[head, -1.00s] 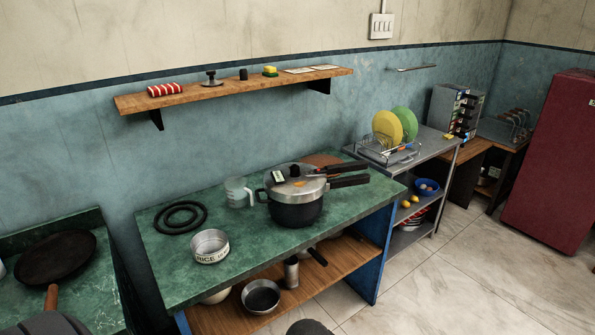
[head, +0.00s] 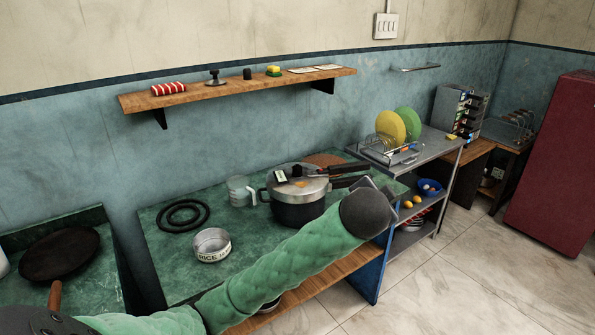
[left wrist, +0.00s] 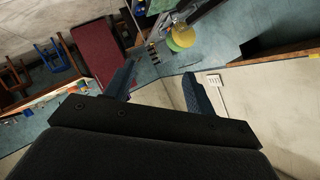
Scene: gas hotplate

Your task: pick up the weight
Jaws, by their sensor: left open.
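The weight is not certain to my eye. A small black cylinder (head: 247,74) stands on the wall shelf, and a black knobbed piece (head: 214,77) stands left of it. A pressure cooker (head: 298,208) with a steel lid sits on the green counter. My left arm reaches across in front of the counter, its dark end covering the counter's right part, far from the shelf. In the left wrist view my left gripper (left wrist: 157,88) has its two fingers apart with nothing between them. My right gripper is not in view.
A steel ring marked RICE (head: 212,245), a clear jug (head: 240,191) and black rings (head: 183,214) lie on the counter (head: 160,262). A dish rack (head: 388,152) stands right.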

